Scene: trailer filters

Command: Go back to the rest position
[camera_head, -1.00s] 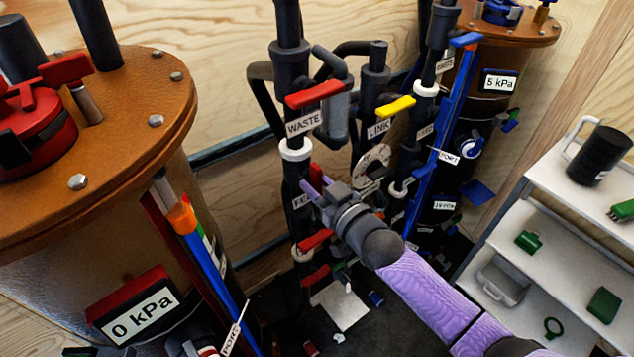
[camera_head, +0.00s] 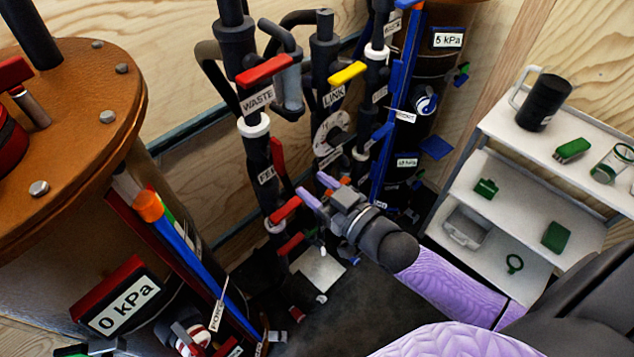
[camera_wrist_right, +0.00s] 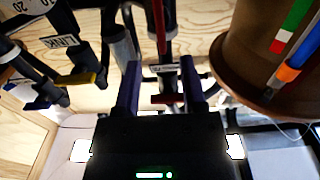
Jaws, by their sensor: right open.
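My right gripper (camera_head: 318,188) shows in the middle of the head view, in front of the pipes and valves. Its two purple fingers stand apart with nothing between them. In the right wrist view the open fingers (camera_wrist_right: 158,85) point toward the pipes, with a red valve handle (camera_wrist_right: 168,99) seen between them. I cannot tell the distance from the fingers to that handle. My purple right forearm runs to the lower right of the head view. My left gripper is not in view.
A brown-topped tank (camera_head: 75,130) with a 0 kPa sign (camera_head: 122,305) stands at left. Pipes carry a red WASTE handle (camera_head: 265,71) and a yellow LINK handle (camera_head: 347,73). White shelves (camera_head: 480,210) at right hold a black canister (camera_head: 543,101) and green parts.

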